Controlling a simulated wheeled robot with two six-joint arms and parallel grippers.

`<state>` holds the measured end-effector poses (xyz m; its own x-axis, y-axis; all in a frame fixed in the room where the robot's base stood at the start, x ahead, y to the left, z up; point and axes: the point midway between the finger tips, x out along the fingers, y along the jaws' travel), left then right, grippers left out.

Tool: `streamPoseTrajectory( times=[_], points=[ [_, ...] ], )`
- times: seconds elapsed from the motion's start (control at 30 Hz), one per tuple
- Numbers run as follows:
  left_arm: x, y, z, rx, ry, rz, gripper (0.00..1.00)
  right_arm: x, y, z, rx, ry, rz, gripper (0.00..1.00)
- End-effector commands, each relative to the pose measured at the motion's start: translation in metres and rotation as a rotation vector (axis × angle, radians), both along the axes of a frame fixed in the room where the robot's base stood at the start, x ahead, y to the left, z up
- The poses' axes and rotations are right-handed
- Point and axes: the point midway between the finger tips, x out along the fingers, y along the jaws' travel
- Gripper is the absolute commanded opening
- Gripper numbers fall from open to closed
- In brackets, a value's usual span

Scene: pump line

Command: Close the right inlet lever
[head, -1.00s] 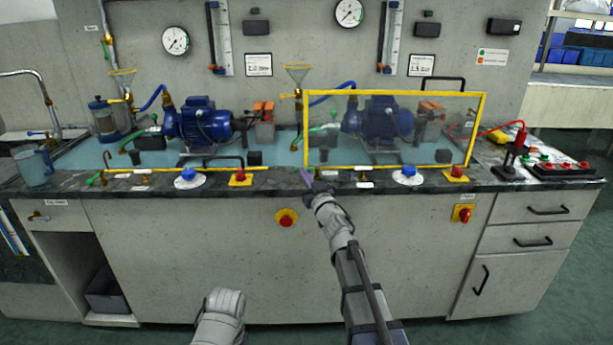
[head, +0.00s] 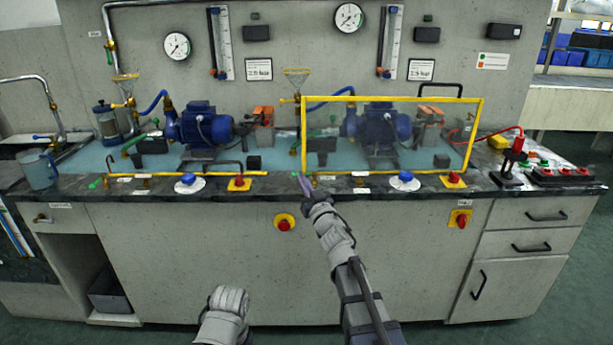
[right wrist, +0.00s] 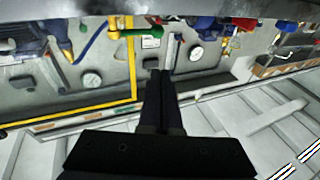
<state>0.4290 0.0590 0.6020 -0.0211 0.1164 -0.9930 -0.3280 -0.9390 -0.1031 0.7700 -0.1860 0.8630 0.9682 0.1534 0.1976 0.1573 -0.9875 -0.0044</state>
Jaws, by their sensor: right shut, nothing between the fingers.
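The right inlet lever (head: 295,174) shows as a small green handle at the counter's front edge, near the left lower corner of the yellow-framed clear guard. In the right wrist view, a green handle on a brass fitting (right wrist: 130,33) lies beyond and left of my fingertips. My right gripper (head: 305,181) is just right of the green handle in the head view. Its fingers also show in the right wrist view (right wrist: 160,74), together and empty. I cannot tell whether they touch the handle.
A blue knob (head: 405,177) and red stop button (head: 453,178) are to the right. Another green handle (head: 95,184) is at the left. The cabinet front (head: 180,255) is below the counter.

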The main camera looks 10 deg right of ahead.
Motion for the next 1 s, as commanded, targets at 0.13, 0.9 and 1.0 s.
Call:
streamPoseTrajectory(
  times=[0.13, 0.9, 1.0],
  points=[
    [0.000, 0.001, -0.012, 0.002, -0.001, 0.000, 0.95, -0.038, 0.007, -0.012, -0.001, 0.000, 0.000, 0.00],
    [0.000, 0.001, -0.020, 0.004, -0.001, -0.001, 0.95, -0.081, 0.016, -0.020, -0.001, 0.000, 0.000, 0.00],
    [0.000, 0.001, -0.020, 0.004, -0.001, -0.001, 0.95, -0.081, 0.016, -0.022, -0.001, 0.008, -0.009, 0.00]
  ],
)
